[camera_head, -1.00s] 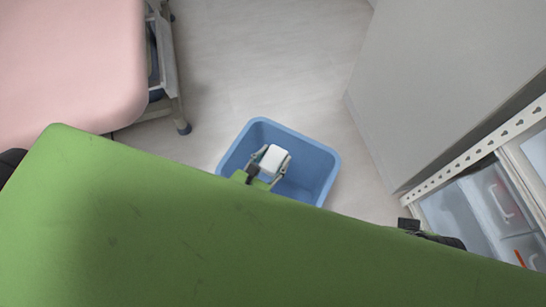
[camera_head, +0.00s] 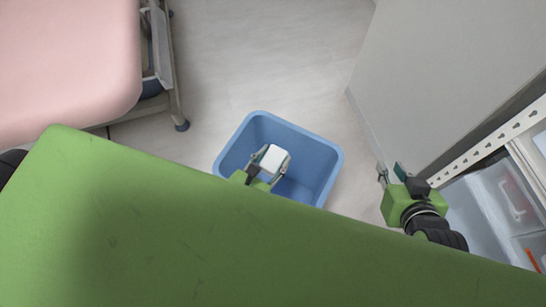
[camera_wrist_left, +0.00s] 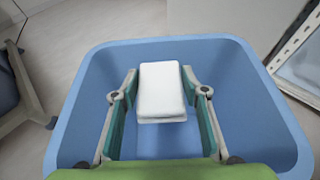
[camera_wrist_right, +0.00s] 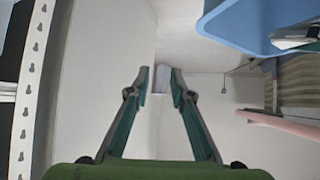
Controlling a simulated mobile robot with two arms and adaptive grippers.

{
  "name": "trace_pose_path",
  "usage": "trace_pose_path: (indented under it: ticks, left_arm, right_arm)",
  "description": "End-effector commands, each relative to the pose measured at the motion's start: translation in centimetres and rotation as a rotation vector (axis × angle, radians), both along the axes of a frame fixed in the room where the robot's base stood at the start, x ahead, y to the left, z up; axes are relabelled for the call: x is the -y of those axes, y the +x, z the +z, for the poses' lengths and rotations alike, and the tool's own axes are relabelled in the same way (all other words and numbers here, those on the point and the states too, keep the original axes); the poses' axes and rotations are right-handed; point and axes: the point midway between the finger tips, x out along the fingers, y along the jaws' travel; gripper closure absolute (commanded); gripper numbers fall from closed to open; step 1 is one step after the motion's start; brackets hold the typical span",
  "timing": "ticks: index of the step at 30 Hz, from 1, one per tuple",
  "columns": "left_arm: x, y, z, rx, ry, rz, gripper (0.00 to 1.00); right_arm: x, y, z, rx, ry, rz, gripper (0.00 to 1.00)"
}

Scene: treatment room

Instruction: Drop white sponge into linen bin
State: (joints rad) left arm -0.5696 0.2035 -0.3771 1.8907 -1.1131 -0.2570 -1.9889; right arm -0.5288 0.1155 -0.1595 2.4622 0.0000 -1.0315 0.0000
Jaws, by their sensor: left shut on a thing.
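The white sponge (camera_head: 273,158) is held between the fingertips of my left gripper (camera_head: 270,164). In the left wrist view the sponge (camera_wrist_left: 162,90) is a pale block with a finger on each side. The linen bin is the blue open tub (camera_head: 316,160) on the floor. The sponge and left fingers are over or inside its opening; their exact height against the rim is hard to tell. The bin's near side is hidden by my green body. My right gripper (camera_head: 391,170) is empty, its fingers apart, to the right of the bin.
A pink-topped couch (camera_head: 65,65) with a metal frame stands at the upper left. A grey cabinet side (camera_head: 450,70) and a perforated shelf post (camera_head: 490,147) with clear drawers (camera_head: 500,195) stand at the right. The floor (camera_head: 270,60) beyond the bin is clear.

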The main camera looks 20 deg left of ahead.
Motion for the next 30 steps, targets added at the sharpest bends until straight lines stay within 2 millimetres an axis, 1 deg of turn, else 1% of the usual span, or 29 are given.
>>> trace_pose_path:
  ticks: [6, 12, 18, 24, 25, 27, 30]
  left_arm:
    - [0.0, 0.0, -0.6, 0.0, -0.001, 0.0, 0.8]
    - [0.0, 0.0, -0.8, 0.001, 0.0, 0.0, 0.8]
    - [0.0, 0.0, -0.9, 0.001, 0.0, 0.0, 0.8]
    - [0.0, 0.0, -0.9, 0.001, 0.0, 0.0, 0.8]
    - [0.0, 0.0, -0.9, 0.001, 0.0, 0.0, 0.57]
    - [0.0, 0.0, -0.9, 0.001, 0.0, 0.0, 0.4]
    - [0.0, 0.0, -0.9, 0.001, 0.0, 0.0, 0.4]
  right_arm:
    - [-0.8, 2.0, 2.0, 0.126, 0.029, 0.009, 0.79]
    - [-1.3, 3.1, 3.5, 0.202, 0.047, 0.015, 0.79]
    - [-1.5, 3.4, 4.0, 0.228, 0.053, 0.016, 0.79]
    - [-1.5, 3.4, 4.1, 0.228, 0.053, 0.016, 0.79]
    - [-1.5, 3.4, 4.1, 0.228, 0.053, 0.016, 0.79]
    - [-1.4, 3.4, 4.1, 0.228, 0.053, 0.016, 0.79]
    - [-1.4, 3.4, 4.0, 0.227, 0.052, 0.016, 0.79]
